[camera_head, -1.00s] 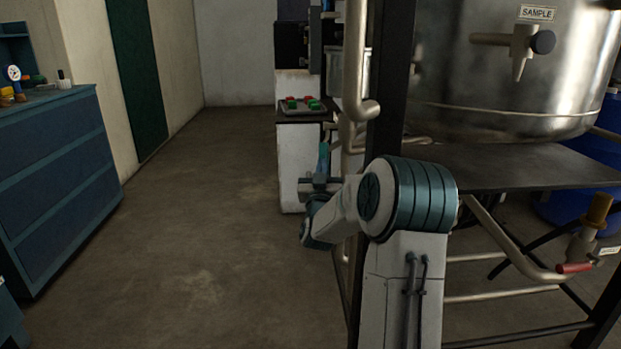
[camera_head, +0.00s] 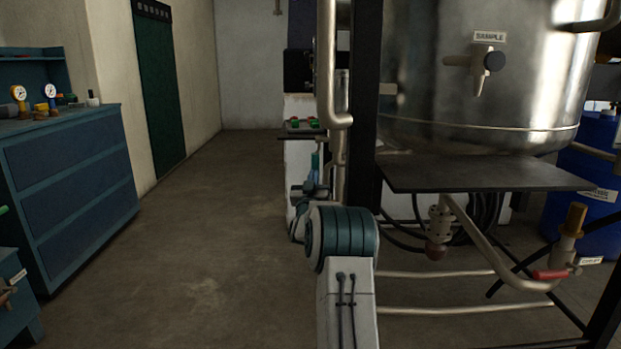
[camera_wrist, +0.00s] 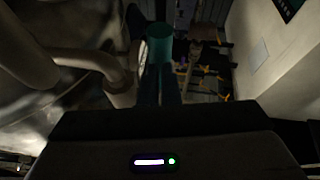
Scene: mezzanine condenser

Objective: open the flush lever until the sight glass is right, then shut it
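A red lever (camera_head: 550,275) sits on a pipe valve low at the right of the head view, under the steel tank (camera_head: 430,95). An amber upright cylinder (camera_head: 573,220) stands just above it; I cannot tell whether it is the sight glass. A small tag beside the lever is too small to read. My gripper (camera_head: 315,160) points up beside the frame's dark post, well left of the lever and apart from it. In the wrist view its two dark fingers lie close together, with a teal cylinder (camera_wrist: 160,45) at their tips. I cannot tell whether they grip it.
A dark shelf plate (camera_head: 480,174) lies under the tank, near a valve marked SAMPLE (camera_head: 480,62). A dark post (camera_head: 366,110) and pipes stand beside my arm. A blue drum (camera_head: 590,170) is behind right. The floor left, toward the blue cabinet (camera_head: 70,165), is clear.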

